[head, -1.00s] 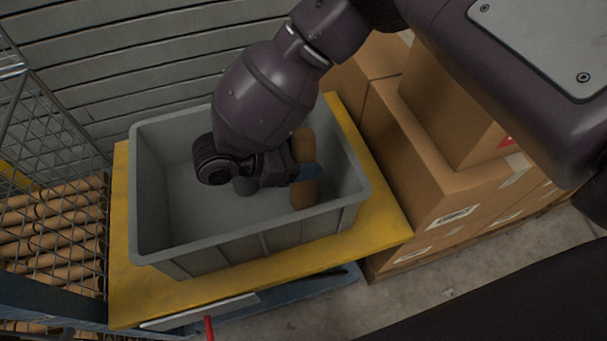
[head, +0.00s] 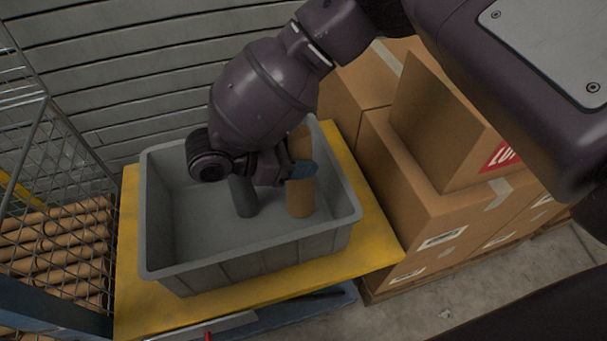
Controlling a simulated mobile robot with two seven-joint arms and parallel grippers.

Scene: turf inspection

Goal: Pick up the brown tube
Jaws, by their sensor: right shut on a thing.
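The brown tube (head: 301,198) stands roughly upright at the right side of the grey bin (head: 262,251). My right gripper (head: 302,171) reaches into the bin from above and is shut on the tube around its middle. The gripper's body covers part of the tube. Whether the tube's lower end touches the bin floor I cannot tell. My left gripper is not in view.
A dark grey tube (head: 243,197) stands in the bin left of the brown one. The bin sits on a yellow platform (head: 375,232). Cardboard boxes (head: 425,190) are stacked at the right. A wire cage (head: 62,160) with several brown tubes (head: 60,245) stands at the left.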

